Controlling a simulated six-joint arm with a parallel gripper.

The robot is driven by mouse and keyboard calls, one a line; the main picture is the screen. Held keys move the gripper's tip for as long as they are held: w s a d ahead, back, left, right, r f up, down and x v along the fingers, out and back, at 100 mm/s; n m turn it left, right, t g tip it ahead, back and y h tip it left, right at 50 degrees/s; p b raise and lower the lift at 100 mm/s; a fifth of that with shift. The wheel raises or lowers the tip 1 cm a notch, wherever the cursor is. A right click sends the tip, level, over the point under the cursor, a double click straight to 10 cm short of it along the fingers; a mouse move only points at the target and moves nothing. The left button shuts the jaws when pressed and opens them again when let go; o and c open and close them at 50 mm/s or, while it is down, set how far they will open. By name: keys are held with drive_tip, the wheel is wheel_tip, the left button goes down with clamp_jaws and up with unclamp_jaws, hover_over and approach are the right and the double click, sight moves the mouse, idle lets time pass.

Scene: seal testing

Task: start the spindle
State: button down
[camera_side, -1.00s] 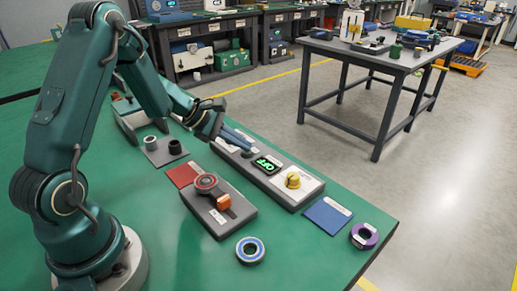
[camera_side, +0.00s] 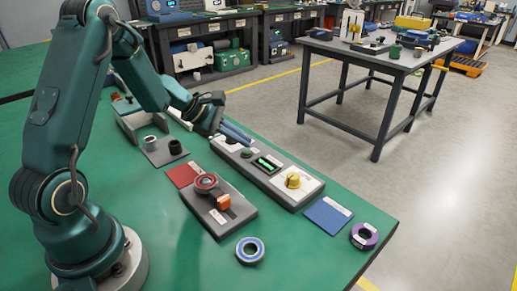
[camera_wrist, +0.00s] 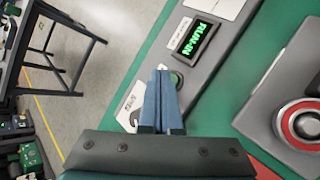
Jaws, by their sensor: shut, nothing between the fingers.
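The control panel (camera_side: 285,191) is a long grey box with a display (camera_side: 266,165) lit green, a dark round button (camera_side: 247,153) and a yellow knob (camera_side: 292,180). In the wrist view the display (camera_wrist: 196,38) appears to read "RUN-IN". There a green button (camera_wrist: 177,80) shows partly beside the fingertips, and the rest is hidden behind them. My gripper (camera_side: 247,139) is shut and empty, its blue fingers just above the button. The closed fingers also show in the wrist view (camera_wrist: 161,75); a small gap to the panel seems likely but is hard to judge.
A grey fixture (camera_side: 219,214) with a red-ringed disc and orange handle stands in front of the panel. A red pad (camera_side: 182,174), blue pad (camera_side: 327,215), blue ring (camera_side: 250,250) and purple ring (camera_side: 364,236) lie on the green table.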

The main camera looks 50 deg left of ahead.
drive_tip(key=shift+r, duration=2.5)
drive_tip(key=d+r+m+h, duration=0.1)
drive_tip(key=d+r+m, duration=0.4)
drive_tip(key=d+r, duration=0.3)
drive_tip(key=s+d+r+m+g, duration=0.1)
drive_tip(key=s+d+r+m, duration=0.3)
drive_tip(key=s+d+m, duration=0.35)
drive_tip(key=s+d+f+m+y, duration=0.1)
drive_tip(key=s+d+f+m, duration=0.1)
drive_tip(key=s+m, duration=0.6)
drive_tip(key=s+a+f+m+g+y, duration=0.1)
drive_tip(key=s+a+f+y, duration=0.2)
drive_tip(key=s+a+f, duration=0.1)
drive_tip(key=shift+s+a+m+g+y, duration=0.35)
drive_tip(key=shift+s+a+g+y, duration=0.1)
drive_tip(key=shift+s, duration=0.65)
